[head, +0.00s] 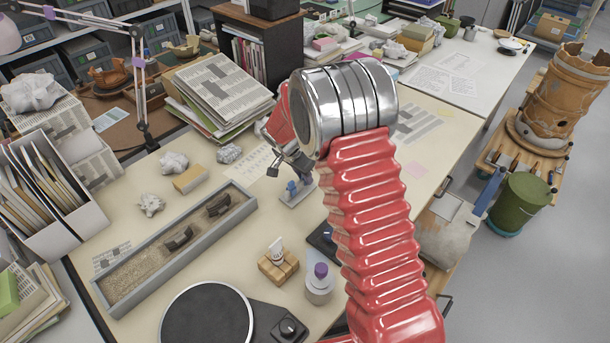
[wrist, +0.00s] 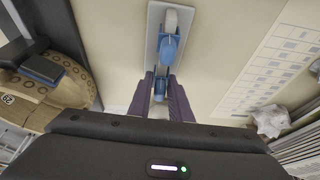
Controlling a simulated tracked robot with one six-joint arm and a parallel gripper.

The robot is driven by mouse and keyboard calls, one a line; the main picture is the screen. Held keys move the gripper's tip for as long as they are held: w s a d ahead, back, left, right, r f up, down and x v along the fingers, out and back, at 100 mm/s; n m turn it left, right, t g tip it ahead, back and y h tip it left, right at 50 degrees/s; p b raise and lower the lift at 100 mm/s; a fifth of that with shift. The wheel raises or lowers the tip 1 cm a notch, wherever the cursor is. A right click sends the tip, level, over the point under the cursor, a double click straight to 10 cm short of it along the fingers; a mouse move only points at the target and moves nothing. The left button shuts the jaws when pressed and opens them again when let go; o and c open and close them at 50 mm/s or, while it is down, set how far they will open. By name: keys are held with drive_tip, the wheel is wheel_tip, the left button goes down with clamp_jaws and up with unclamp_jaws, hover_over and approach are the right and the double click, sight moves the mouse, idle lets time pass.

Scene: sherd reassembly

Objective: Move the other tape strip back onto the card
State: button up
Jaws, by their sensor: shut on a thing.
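In the wrist view my gripper (wrist: 161,98) has its two dark fingers close together, shut on a small blue piece (wrist: 160,84) that looks like a tape strip. Just beyond the fingertips lies a narrow pale grey plate (wrist: 152,40), possibly the card, with a larger blue piece (wrist: 168,48) and a rounded white part on it. I cannot tell whether the held piece touches the plate. In the head view the plate (head: 297,197) lies on the bench below my gripper, with small blue parts on it. My wrist hides much of the gripper there.
A printed sheet (wrist: 265,70) and crumpled paper (wrist: 270,120) lie right of the plate in the wrist view. A tan, ring-marked object (wrist: 75,85) is at left. In the head view a sand tray (head: 150,262), a turntable (head: 207,318) and a purple-capped bottle (head: 319,285) stand nearby.

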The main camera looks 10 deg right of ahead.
drive_tip(key=o, duration=0.8)
drive_tip(key=v, duration=1.3)
drive_tip(key=shift+s+a+r, duration=0.1)
drive_tip(key=shift+r, duration=0.2)
idle(0.5)
